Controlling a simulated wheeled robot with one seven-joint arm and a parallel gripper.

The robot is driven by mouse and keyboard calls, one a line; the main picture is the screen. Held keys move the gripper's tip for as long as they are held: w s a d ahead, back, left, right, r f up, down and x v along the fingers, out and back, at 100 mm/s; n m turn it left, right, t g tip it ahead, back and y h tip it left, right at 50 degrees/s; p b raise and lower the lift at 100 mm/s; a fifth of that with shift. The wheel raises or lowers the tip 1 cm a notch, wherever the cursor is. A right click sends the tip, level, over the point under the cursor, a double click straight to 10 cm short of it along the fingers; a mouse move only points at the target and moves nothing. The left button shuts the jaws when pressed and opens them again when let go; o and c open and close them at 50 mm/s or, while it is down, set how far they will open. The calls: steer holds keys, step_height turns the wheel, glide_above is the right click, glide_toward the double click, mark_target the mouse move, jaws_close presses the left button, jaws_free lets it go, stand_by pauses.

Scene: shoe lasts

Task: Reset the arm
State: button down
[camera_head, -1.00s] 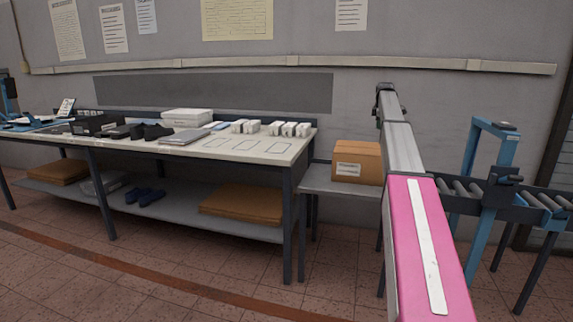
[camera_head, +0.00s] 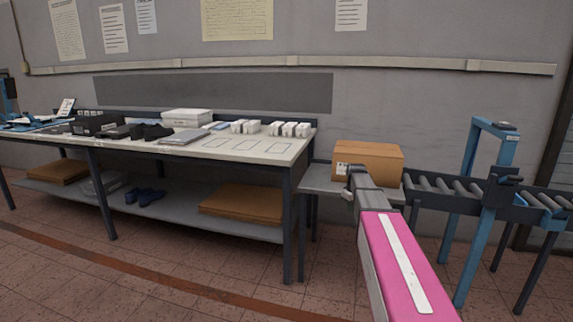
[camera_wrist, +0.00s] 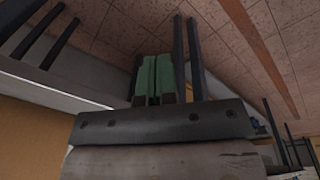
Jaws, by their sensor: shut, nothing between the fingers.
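My gripper (camera_wrist: 153,82) shows in the wrist view with its two green-lined fingers side by side, shut and empty. Floor tiles and dark table legs lie beyond the fingers. In the head view my arm, with a pink link and a grey link, reaches forward from the lower right. It covers part of the small side table and the lower left of the cardboard box. I cannot make out the gripper itself in the head view.
A long workbench (camera_head: 268,146) at left carries white blocks, a black tray and boxes. A cardboard box (camera_head: 375,158) sits on a grey side table (camera_head: 318,180). A roller conveyor (camera_head: 450,199) with a blue frame (camera_head: 480,210) stands at right. Open floor lies in front.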

steer(key=s+a+f+m, duration=0.2)
steer(key=s+a+f, duration=0.1)
steer(key=s, duration=0.6)
steer(key=s+a+f+m, duration=0.2)
steer(key=s+f, duration=0.4)
steer(key=s, duration=0.4)
steer(key=s+a+f+m+g, duration=0.1)
steer(key=s+a+f, duration=0.3)
steer(key=s, duration=0.6)
steer(key=shift+s+a+f+m, duration=0.15)
steer(key=shift+a+f+m, duration=0.3)
steer(key=shift+m, duration=0.45)
